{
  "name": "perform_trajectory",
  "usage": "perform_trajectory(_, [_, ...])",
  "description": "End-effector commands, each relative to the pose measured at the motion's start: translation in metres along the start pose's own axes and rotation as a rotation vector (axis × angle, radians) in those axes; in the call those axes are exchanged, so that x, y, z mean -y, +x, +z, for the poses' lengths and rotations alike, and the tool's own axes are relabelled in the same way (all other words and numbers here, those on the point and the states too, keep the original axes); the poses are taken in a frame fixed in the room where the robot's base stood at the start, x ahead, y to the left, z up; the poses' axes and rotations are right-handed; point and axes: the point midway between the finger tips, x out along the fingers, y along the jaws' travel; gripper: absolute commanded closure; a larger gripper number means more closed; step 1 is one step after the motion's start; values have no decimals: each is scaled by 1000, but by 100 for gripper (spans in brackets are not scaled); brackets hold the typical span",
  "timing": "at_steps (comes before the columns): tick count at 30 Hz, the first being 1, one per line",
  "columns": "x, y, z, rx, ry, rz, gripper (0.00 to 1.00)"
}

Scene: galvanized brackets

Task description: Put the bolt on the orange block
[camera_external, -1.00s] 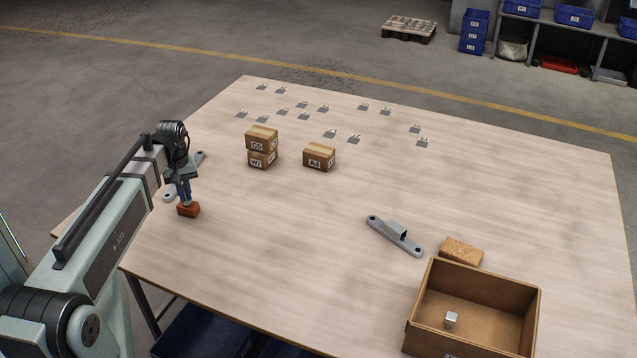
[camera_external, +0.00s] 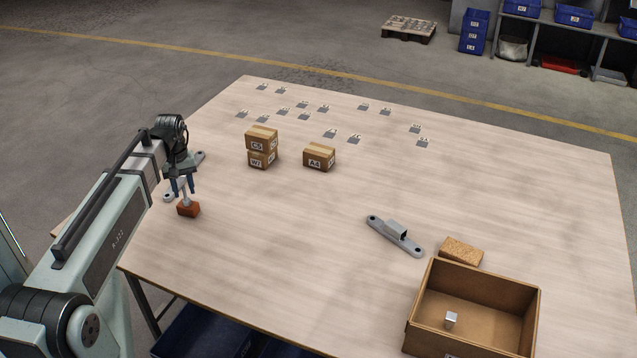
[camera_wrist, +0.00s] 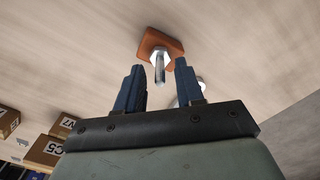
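The orange block (camera_external: 188,210) lies on the table at the left, and it also shows in the wrist view (camera_wrist: 149,40). The bolt (camera_wrist: 160,66) stands upright on the block, head down and shank up; it shows as a small grey shape in the external view (camera_external: 186,198). My gripper (camera_external: 184,190) is just above the block, around the upper part of the bolt. Its two blue fingers (camera_wrist: 157,82) are spread, with clear space on both sides of the bolt.
A grey bracket (camera_external: 169,195) lies just behind my gripper, partly hidden. Small cartons (camera_external: 261,147) and (camera_external: 319,157) stand in the middle left. Another bracket (camera_external: 396,236), a tan block (camera_external: 461,250) and an open box (camera_external: 533,310) are at the right. The table centre is clear.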

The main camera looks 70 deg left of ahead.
Motion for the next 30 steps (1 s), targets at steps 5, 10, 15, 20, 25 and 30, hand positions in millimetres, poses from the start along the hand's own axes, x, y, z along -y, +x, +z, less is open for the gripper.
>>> perform_trajectory(5, [0,-27,0,-2,0,1,63])
perform_trajectory(10, [0,-52,-1,-2,0,1,63])
perform_trajectory(15, [0,-75,0,-2,0,1,63])
perform_trajectory(20, [0,-90,0,-1,0,1,63])
perform_trajectory(25, [0,-100,0,0,0,0,63])
perform_trajectory(30, [0,-102,0,1,0,0,63])
